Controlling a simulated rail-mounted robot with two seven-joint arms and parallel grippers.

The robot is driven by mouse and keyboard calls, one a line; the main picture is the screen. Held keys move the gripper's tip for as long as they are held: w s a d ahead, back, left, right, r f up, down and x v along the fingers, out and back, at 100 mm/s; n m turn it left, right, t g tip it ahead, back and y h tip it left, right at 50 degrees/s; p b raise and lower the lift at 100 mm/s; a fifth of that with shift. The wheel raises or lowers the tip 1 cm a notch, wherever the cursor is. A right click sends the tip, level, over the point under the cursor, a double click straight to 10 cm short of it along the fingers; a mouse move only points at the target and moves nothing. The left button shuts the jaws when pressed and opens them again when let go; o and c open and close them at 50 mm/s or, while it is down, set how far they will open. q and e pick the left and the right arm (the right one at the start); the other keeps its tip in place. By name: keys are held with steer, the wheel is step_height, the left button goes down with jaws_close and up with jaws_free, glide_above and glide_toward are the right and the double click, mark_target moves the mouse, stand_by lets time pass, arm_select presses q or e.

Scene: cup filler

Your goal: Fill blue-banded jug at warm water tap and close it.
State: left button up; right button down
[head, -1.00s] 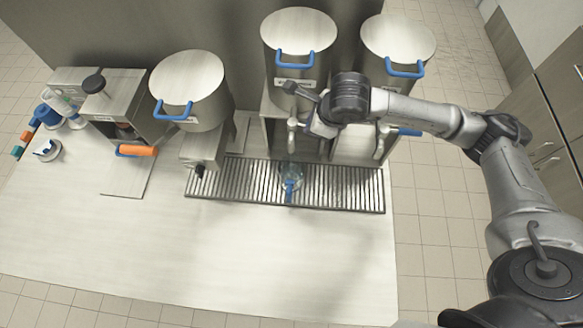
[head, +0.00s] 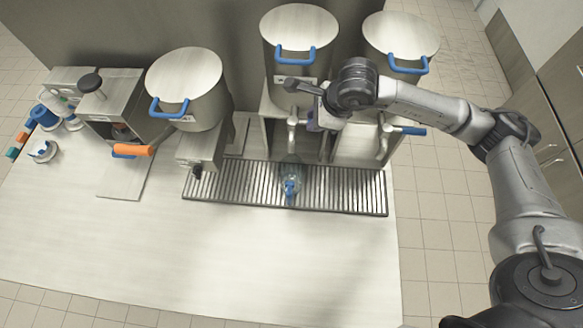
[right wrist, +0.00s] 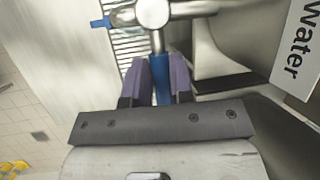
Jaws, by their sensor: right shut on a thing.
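My right gripper (right wrist: 161,72) is shut on the blue tap lever (right wrist: 162,78), one purple finger on each side. A label reading "Water" (right wrist: 292,48) is on the right. My left gripper is not in view.
The drip grate (head: 235,185) lies along the dispensers. A right tap has its own blue lever (head: 412,131). Large pots (head: 187,85) stand on the dispensers. An orange-handled item (head: 133,150) is at left. The front counter (head: 220,250) is clear.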

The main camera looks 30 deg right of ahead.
steer(key=shift+d+f, duration=0.1)
steer(key=shift+f, duration=0.05)
steer(key=shift+w+b, duration=0.1)
steer(key=shift+b, duration=0.3)
steer(key=c, duration=1.4)
jaws_free()
steer(key=shift+o, duration=1.4)
steer(key=shift+w+d, duration=0.1)
steer(key=shift+w, duration=0.05)
steer(key=shift+o, duration=1.2)
steer(key=shift+r, duration=0.2)
